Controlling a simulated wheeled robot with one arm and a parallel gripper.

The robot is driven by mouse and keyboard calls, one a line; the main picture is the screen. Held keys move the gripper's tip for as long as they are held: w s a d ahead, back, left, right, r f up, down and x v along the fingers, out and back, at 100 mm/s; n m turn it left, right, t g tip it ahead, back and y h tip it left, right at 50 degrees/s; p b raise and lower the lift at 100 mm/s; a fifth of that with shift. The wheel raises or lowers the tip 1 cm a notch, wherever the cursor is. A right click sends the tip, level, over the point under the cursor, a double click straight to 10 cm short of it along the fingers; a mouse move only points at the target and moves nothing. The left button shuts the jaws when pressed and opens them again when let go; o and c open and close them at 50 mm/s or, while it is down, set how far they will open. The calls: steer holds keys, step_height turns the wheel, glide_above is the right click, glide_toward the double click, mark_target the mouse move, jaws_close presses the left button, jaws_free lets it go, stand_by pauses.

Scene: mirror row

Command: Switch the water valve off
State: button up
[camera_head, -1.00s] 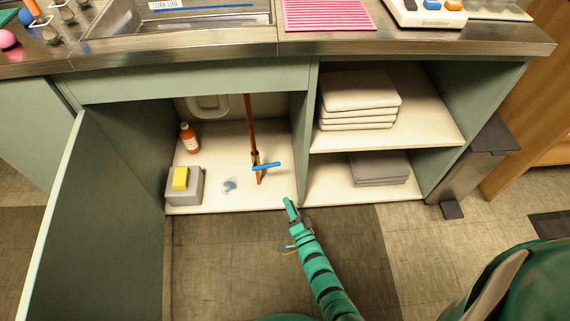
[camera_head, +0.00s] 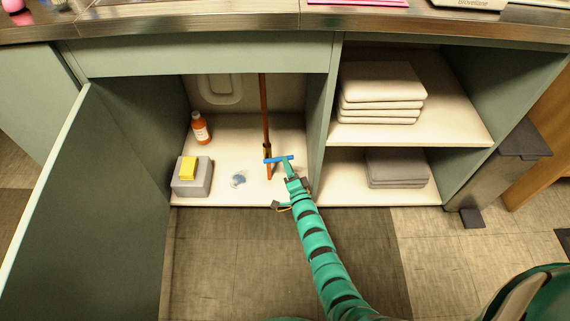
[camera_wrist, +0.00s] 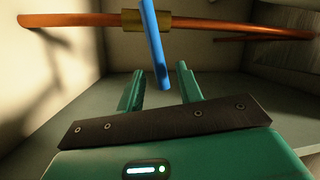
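The water valve is a brass body (camera_head: 267,153) on an upright copper pipe (camera_head: 263,105) inside the open cabinet. Its blue handle (camera_head: 279,159) lies crosswise to the pipe and points right. In the wrist view the pipe (camera_wrist: 215,26) runs across the picture, with the brass body (camera_wrist: 132,20) and the blue handle (camera_wrist: 153,40) reaching towards me. My gripper (camera_head: 289,168) is at the handle's right end. Its two fingers are open in the wrist view (camera_wrist: 160,67), with the handle's end appearing between them. I cannot tell whether they touch it.
An orange bottle (camera_head: 200,128), a grey box (camera_head: 191,184) with a yellow sponge (camera_head: 189,168), and a small bluish item (camera_head: 238,180) are on the cabinet floor. The open door (camera_head: 85,200) stands left. A divider (camera_head: 322,130) and shelves with folded stacks (camera_head: 380,95) are right.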

mark_target(278, 159)
steer(key=shift+b+x, duration=1)
steer(key=shift+x, duration=0.85)
jaws_close()
